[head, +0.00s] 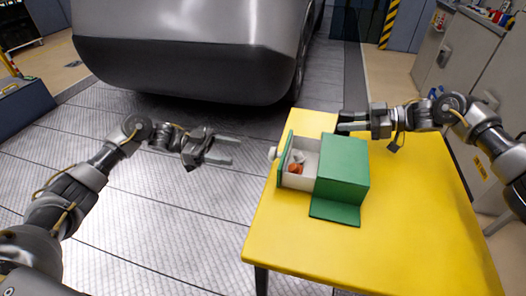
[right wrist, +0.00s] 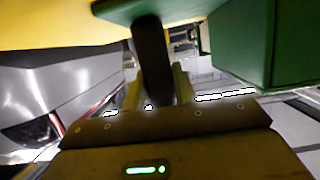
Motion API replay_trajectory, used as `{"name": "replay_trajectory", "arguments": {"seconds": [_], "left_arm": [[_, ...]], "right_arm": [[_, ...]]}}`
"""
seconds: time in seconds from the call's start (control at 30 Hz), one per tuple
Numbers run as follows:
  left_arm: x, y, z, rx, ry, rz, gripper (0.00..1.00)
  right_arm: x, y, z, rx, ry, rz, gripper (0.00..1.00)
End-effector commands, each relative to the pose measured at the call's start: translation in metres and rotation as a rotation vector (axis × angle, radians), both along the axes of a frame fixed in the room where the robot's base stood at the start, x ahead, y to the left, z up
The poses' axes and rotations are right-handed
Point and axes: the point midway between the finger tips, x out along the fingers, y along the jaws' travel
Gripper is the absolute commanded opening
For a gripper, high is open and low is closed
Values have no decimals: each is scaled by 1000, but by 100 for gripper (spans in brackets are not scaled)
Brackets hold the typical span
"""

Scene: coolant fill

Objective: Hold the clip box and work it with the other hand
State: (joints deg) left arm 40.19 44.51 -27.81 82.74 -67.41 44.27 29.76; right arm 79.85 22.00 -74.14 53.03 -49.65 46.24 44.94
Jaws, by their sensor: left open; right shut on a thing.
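The green clip box (head: 342,168) stands on the yellow table. Its white-walled drawer (head: 298,181) is pulled out to the left, with orange and white pieces inside. The drawer has a green front and a pale knob (head: 272,153). My right gripper (head: 345,127) is at the box's far side, shut on its dark handle (right wrist: 152,60). The right wrist view shows the handle between the fingers, beside the green box body (right wrist: 240,45). My left gripper (head: 225,150) is open and empty, left of the knob and apart from it, over the floor.
The yellow table (head: 400,225) is bare to the right of and in front of the box. A grey car (head: 190,45) stands behind the table. Grey cabinets (head: 460,60) stand at the back right. Open floor lies below my left arm.

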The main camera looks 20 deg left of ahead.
Motion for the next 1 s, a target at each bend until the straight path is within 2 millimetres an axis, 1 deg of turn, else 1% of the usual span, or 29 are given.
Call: {"name": "replay_trajectory", "arguments": {"seconds": [0.03, 0.13, 0.27, 0.4, 0.47, 0.57, 0.8, 0.9, 1.0], "left_arm": [[-1, 7, 10, -11, 12, -17, 54], [-3, 14, 22, -30, 32, -39, 54], [-4, 17, 27, -39, 39, -48, 54], [-5, 11, 26, -40, 38, -51, 54], [-5, 4, 25, -39, 38, -52, 54], [-5, -13, 26, -42, 35, -52, 54], [-5, -61, 26, -42, 36, -51, 54], [-5, -78, 27, -43, 35, -50, 54], [-5, -90, 26, -41, 37, -50, 54]], "right_arm": [[0, 0, 0, 0, 0, 1, 9], [0, 0, 0, 0, 0, 1, 9], [0, 0, 0, 0, 0, 1, 9], [0, 0, 0, 0, 0, 1, 9], [0, 0, 0, 0, 0, 1, 9], [0, 0, 0, 0, 0, 1, 9], [0, 0, 0, 0, 0, 1, 9], [0, 0, 0, 0, 0, 1, 9], [0, 0, 0, 0, 0, 1, 9]]}}
